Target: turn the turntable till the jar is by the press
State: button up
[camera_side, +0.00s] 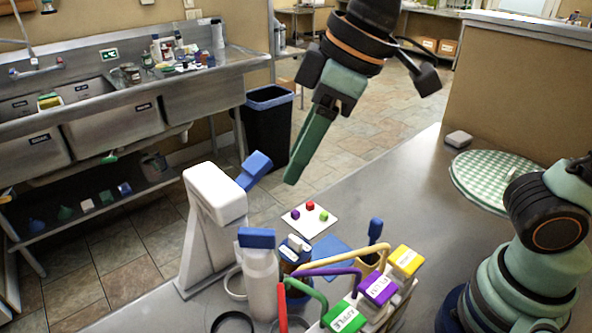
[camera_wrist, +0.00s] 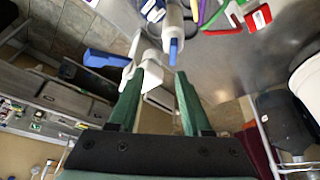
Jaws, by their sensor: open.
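My gripper (camera_side: 291,180) hangs open and empty above the table, pointing down; its two green fingers (camera_wrist: 167,72) stand apart in the wrist view. A white upright stand with a blue lever (camera_side: 213,195), which may be the press, stands at the table's left edge, below and left of my gripper. Beside it is a white cylinder with a blue top (camera_side: 262,285); I cannot tell whether it is the jar. A round green-checked disc with a pale rim (camera_side: 482,180) lies at the right; I cannot tell whether it is the turntable. No gripper contact shows.
Tagged blocks with coloured handles, one yellow (camera_side: 405,260), crowd the front. A small grey box (camera_side: 458,138) sits behind the disc. The table's middle right is bare.

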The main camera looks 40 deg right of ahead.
aim_at(257, 230)
jog(key=shift+n, duration=0.4)
jog(key=x, duration=0.4)
jog(key=s+a+x, duration=0.1)
jog(key=x, duration=0.3)
jog(key=a+x, duration=0.1)
jog(key=x, duration=0.2)
jog(key=shift+a+f, duration=0.25)
jog(key=shift+f, duration=0.05)
grip_shut()
dwell(0.8)
